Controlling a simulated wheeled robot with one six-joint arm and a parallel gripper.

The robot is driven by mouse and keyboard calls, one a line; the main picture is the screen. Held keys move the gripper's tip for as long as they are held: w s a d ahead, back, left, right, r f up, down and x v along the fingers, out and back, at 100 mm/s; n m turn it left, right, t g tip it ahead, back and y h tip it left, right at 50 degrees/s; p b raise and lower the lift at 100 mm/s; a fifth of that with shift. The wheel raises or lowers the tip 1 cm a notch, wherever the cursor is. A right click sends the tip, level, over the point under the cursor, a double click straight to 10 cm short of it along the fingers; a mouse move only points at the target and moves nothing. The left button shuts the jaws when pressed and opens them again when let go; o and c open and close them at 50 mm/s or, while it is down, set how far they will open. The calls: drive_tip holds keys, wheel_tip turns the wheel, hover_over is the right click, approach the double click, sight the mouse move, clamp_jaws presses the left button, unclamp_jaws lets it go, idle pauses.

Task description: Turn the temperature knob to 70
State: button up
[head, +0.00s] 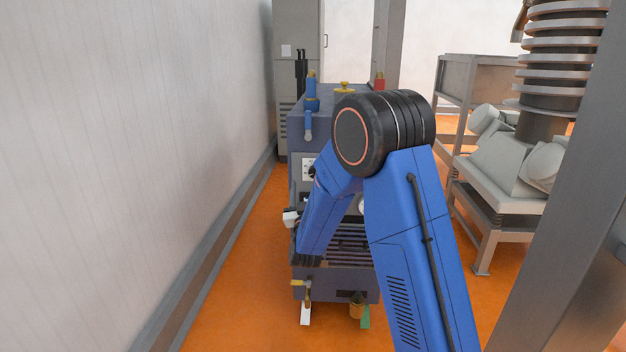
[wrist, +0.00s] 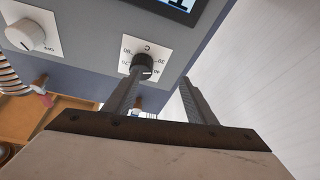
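The temperature knob (wrist: 143,66) is a small black round dial on a white square plate, in the wrist view. The plate carries a "C" and numbers around the dial; its white pointer mark faces right in the picture. My gripper (wrist: 160,82) is open, its two dark fingers apart. The left fingertip is just below the knob in the picture, and the right fingertip is to the right of the plate. I cannot tell whether the left finger touches the knob. In the head view my blue arm hides much of the grey-blue machine (head: 330,110), and the gripper is not clearly visible.
A larger white knob (wrist: 25,36) on its own plate is at left, and a display (wrist: 178,8) is at the top. A wall (head: 120,150) runs along the left; a metal rack (head: 470,85) stands right.

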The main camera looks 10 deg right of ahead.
drive_tip(key=v, duration=1.8)
drive_tip(key=shift+a, duration=0.2)
idle(1.3)
drive_tip(key=shift+f, duration=0.15)
drive_tip(key=shift+s+a+f, duration=0.1)
